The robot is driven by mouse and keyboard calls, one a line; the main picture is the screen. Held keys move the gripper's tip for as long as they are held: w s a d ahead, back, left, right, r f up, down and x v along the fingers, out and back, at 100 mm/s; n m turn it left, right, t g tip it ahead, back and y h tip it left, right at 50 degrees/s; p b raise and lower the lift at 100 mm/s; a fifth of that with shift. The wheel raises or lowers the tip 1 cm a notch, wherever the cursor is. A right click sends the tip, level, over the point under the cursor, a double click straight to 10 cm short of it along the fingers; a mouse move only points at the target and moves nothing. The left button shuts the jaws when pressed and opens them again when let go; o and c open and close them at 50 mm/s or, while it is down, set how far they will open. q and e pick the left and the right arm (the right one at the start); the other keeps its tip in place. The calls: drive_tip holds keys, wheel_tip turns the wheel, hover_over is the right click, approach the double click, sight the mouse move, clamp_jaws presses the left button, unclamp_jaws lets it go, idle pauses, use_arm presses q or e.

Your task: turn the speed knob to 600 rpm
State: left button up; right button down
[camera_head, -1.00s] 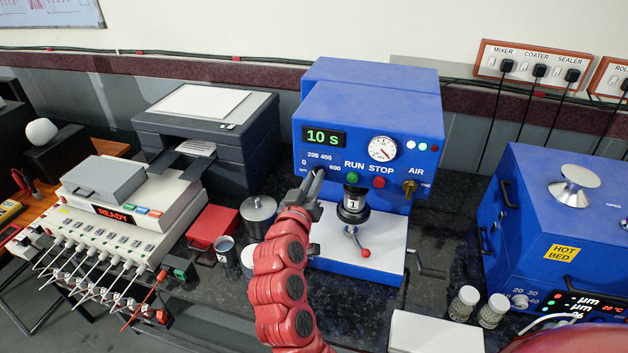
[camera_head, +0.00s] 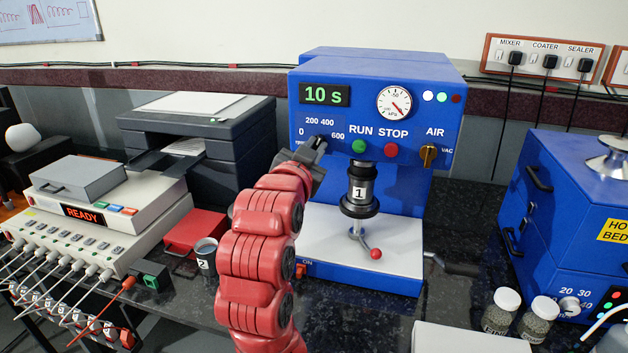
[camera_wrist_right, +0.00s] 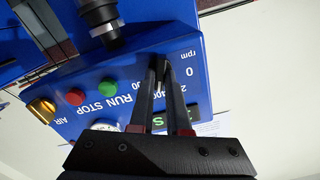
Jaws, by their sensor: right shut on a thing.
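The blue mixer (camera_head: 375,75) stands in the middle of the head view. Its speed dial, with printed marks 0, 200, 400 and 600 (camera_head: 337,136), is left of the RUN button. My right gripper (camera_head: 319,143) is at the middle of this dial, shut on the speed knob. The fingers hide nearly all of the knob, and I cannot read where its pointer stands. In the right wrist view the two fingertips (camera_wrist_right: 158,63) meet at the dial, beside the upside-down "rpm" and "0" marks. My left gripper is not in view.
The green RUN button (camera_head: 359,146) and red STOP button (camera_head: 391,150) are close right of the dial. The AIR knob (camera_head: 428,156) is farther right. A red box (camera_head: 200,230) lies on the bench at left.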

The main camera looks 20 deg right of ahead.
drive_tip(key=shift+d+f+m+b, duration=0.1)
drive_tip(key=shift+m+b, duration=2.15)
drive_tip(key=shift+b, duration=0.3)
drive_tip(key=shift+f+m+b, duration=0.1)
drive_tip(key=shift+m+b, duration=2.15)
drive_tip(key=shift+b, duration=0.3)
drive_tip(key=c, duration=0.9)
unclamp_jaws()
drive_tip(key=p+v, duration=0.2)
drive_tip(key=v, duration=1.5)
drive_tip(key=shift+s, duration=0.25)
